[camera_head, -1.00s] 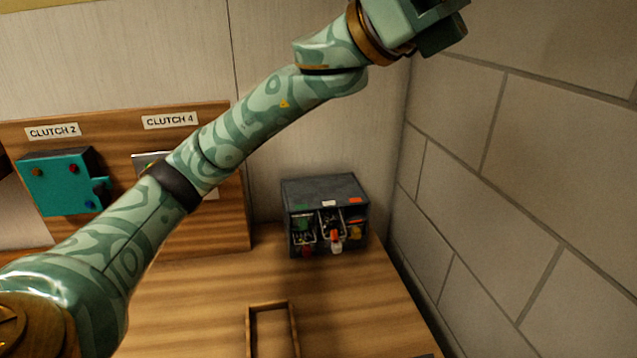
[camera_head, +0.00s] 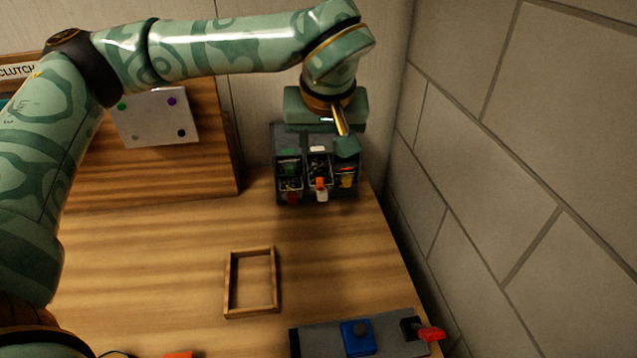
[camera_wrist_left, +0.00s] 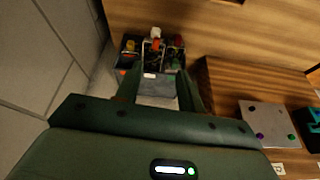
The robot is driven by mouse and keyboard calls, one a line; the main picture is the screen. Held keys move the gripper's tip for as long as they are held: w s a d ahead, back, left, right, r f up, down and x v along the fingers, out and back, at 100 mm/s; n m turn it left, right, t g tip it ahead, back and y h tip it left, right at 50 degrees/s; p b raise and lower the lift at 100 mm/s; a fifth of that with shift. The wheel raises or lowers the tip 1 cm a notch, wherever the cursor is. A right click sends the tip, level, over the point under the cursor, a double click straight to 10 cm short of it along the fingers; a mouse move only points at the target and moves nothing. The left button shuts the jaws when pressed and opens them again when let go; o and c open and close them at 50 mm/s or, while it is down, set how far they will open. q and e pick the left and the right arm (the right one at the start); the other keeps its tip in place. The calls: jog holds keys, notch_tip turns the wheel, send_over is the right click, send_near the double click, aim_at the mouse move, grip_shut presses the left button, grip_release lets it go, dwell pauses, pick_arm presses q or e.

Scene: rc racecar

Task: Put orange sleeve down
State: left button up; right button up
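My left gripper (camera_head: 340,140) hangs over the dark drawer organizer (camera_head: 318,137) at the back of the table. It also shows in the left wrist view (camera_wrist_left: 157,90), with its two fingers spread and nothing visible between them. The organizer (camera_wrist_left: 160,82) lies beyond the fingers there. An orange-and-white piece (camera_head: 321,184) sits at its middle drawer, and orange-yellow pieces (camera_head: 347,174) lie in the right drawer. A bright orange piece (camera_head: 178,355) is cut off by the bottom edge. I cannot tell which is the orange sleeve. My right gripper is out of view.
An empty wooden frame (camera_head: 229,285) lies on the table. A grey base (camera_head: 315,342) with a blue block (camera_head: 357,338) and a red-tipped lever (camera_head: 432,334) is at front right. A wooden panel (camera_head: 205,175) stands behind; a block wall bounds the right.

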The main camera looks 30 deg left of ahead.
pick_arm(q)
jog(key=b, duration=0.2)
send_near(321, 186)
notch_tip(321, 186, down, 3)
jog(key=x, duration=0.1)
jog(key=b+x, duration=0.1)
jog(key=x, duration=0.1)
jog(key=w+b+x, duration=0.1)
jog(key=x, duration=0.1)
jog(key=shift+a, duration=0.35)
jog(key=shift+r, duration=0.1)
grip_shut()
